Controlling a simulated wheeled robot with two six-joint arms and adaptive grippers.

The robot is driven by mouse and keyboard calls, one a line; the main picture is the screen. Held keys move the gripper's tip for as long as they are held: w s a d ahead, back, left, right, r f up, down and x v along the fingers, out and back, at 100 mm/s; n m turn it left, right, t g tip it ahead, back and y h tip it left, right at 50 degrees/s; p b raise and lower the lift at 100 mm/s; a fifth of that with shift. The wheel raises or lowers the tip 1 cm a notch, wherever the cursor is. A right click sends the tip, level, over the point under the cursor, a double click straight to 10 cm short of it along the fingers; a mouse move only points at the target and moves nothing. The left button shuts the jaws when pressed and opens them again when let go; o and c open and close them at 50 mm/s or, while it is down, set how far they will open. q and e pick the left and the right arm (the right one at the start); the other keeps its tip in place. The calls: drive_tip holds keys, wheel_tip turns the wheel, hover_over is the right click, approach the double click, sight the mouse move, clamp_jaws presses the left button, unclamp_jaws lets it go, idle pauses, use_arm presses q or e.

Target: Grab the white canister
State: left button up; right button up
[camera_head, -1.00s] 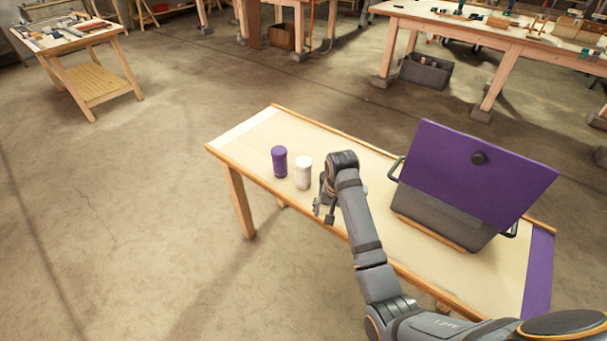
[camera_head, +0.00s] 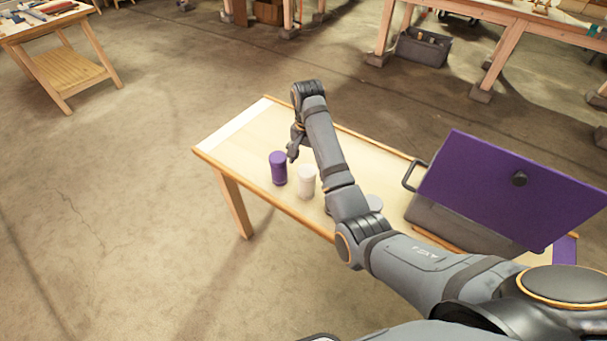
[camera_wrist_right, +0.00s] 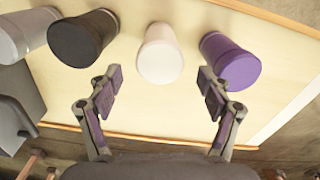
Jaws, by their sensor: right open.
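The white canister (camera_head: 306,184) stands upright on the narrow table (camera_head: 240,145), just right of the purple canister (camera_head: 278,168). My right gripper (camera_head: 293,152) is above the table beside the canisters, partly hidden by its own wrist. In the right wrist view the white canister (camera_wrist_right: 160,54) lies ahead, centred between the two fingers of my right gripper (camera_wrist_right: 160,92). The gripper is open and empty, with a gap before the canister. The purple canister (camera_wrist_right: 231,60) is beyond the right fingertip. My left gripper is not seen.
A dark canister (camera_wrist_right: 84,38) and a grey canister (camera_wrist_right: 26,35) stand left of the white one in the wrist view. The grey one's top (camera_head: 373,203) shows beside my arm. A purple panel (camera_head: 515,190) on a dark case stands at the table's right.

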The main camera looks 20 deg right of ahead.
sight(308, 172)
drive_tip(key=shift+s+f+b, duration=0.2)
drive_tip(key=shift+f+b, duration=0.3)
drive_tip(key=shift+b, duration=0.05)
drive_tip(key=shift+s+f+b, duration=0.2)
drive_tip(key=shift+f+b, duration=1.15)
drive_tip(key=shift+w+f+b, duration=0.2)
drive_tip(key=shift+f+b, duration=0.4)
drive_tip(key=shift+f, duration=0.55)
wheel_tip(308, 172, down, 4)
drive_tip(key=shift+w+r, duration=0.1)
drive_tip(key=shift+w, duration=0.05)
drive_tip(key=shift+f, duration=0.25)
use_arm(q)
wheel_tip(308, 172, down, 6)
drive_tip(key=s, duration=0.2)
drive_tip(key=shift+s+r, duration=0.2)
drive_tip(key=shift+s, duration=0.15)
use_arm(e)
drive_tip(key=c, duration=1.3)
drive_tip(key=shift+o, duration=0.2)
drive_tip(key=shift+r, duration=0.1)
